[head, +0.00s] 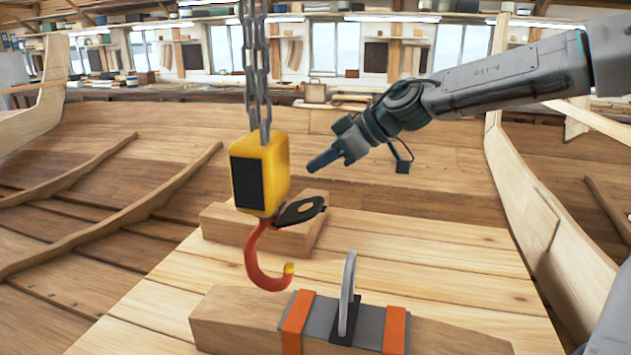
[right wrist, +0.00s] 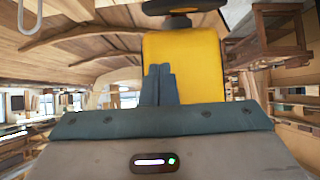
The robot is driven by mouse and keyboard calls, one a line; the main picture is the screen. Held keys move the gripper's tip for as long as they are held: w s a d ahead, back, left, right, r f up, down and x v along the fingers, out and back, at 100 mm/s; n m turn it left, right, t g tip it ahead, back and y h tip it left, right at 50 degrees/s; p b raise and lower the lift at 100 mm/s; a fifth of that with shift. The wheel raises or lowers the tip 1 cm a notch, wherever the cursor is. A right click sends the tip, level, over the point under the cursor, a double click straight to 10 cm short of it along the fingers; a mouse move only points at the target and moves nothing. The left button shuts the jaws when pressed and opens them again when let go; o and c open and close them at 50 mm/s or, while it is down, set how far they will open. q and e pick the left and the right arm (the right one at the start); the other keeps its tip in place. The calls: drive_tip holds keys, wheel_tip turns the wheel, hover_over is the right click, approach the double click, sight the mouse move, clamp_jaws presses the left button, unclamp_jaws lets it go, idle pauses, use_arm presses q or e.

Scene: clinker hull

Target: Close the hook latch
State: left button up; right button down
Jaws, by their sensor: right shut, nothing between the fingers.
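A yellow hook block (head: 268,172) with a black face hangs on a chain. Below it is a red hook (head: 258,262) with a yellow tip. The black latch (head: 301,211) juts out to the right under the block, well above the hook tip, so the hook mouth is open. My right gripper (head: 322,162) is shut and empty, to the right of the block and above the latch. In the right wrist view its closed fingers (right wrist: 159,84) lie in front of the yellow block (right wrist: 190,65); contact cannot be told. My left gripper is not in view.
A metal ring (head: 348,285) stands on a timber beam (head: 235,315) with orange straps, just right of and below the hook. Another timber block (head: 222,222) lies behind the hook. The chain (head: 256,75) rises above. Plank decking (head: 455,290) is clear at right.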

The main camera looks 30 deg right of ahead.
sight(316, 198)
drive_tip(key=x, duration=0.3)
drive_tip(key=shift+s, duration=0.1)
drive_tip(key=shift+a+f, duration=0.15)
drive_tip(key=shift+f, duration=0.1)
drive_tip(key=f, duration=0.1)
drive_tip(key=p, duration=0.1)
drive_tip(key=d+f, duration=0.1)
drive_tip(key=shift+s+f+p, duration=0.35)
drive_tip(key=shift+s+d+f, duration=0.15)
drive_tip(key=shift+d+f, duration=0.05)
drive_tip(key=shift+f, duration=0.1)
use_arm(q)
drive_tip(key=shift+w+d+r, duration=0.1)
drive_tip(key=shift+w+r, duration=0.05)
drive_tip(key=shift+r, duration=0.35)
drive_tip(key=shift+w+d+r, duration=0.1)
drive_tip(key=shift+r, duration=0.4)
use_arm(e)
drive_tip(key=shift+a, duration=0.2)
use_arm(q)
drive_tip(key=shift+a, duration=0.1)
